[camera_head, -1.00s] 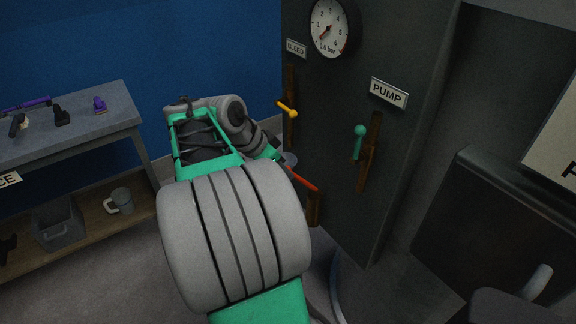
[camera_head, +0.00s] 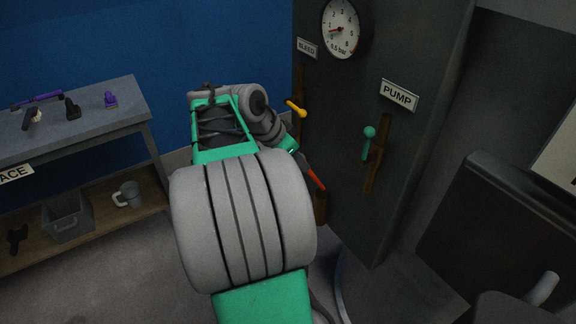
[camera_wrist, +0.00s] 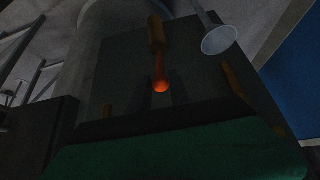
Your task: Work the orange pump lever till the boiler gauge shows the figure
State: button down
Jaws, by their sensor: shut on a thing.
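The orange lever (camera_head: 316,180) sticks out from a wooden mount (camera_head: 321,208) low on the dark boiler panel (camera_head: 345,150). My gripper (camera_head: 300,160) is shut on its outer end, partly hidden by my arm. In the wrist view, the orange ball tip (camera_wrist: 161,87) sits between my two dark fingers. The round white gauge (camera_head: 341,29) is high on the panel. Its red needle points left and slightly down, near the low end, and its small print seems to read 0.5 bar.
A yellow lever (camera_head: 296,108) stands under the BLEED sign (camera_head: 307,48). A green-knobbed lever (camera_head: 368,138) stands under the PUMP sign (camera_head: 398,95). A grey bench (camera_head: 80,120) with tools is at left. A dark box (camera_head: 500,220) is at right.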

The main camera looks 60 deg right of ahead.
jog(key=shift+s+d+r, duration=0.2)
jog(key=shift+d+r, duration=0.15)
jog(key=shift+d, duration=0.05)
jog(key=shift+s+d+r+p, duration=0.25)
jog(key=shift+s+d, duration=0.1)
jog(key=shift+d, duration=0.3)
jog(key=shift+s+d+r+p, duration=0.1)
jog(key=shift+s+d+r, duration=0.2)
jog(key=shift+d, duration=0.3)
jog(key=shift+s+d+r+p, duration=0.25)
jog(key=shift+s+d, duration=0.1)
jog(key=shift+d, duration=0.3)
jog(key=w+a+f+b, duration=0.2)
jog(key=w+a+f, duration=0.1)
jog(key=a, duration=0.2)
jog(key=shift+a+b, duration=0.4)
jog(key=shift+f, duration=0.1)
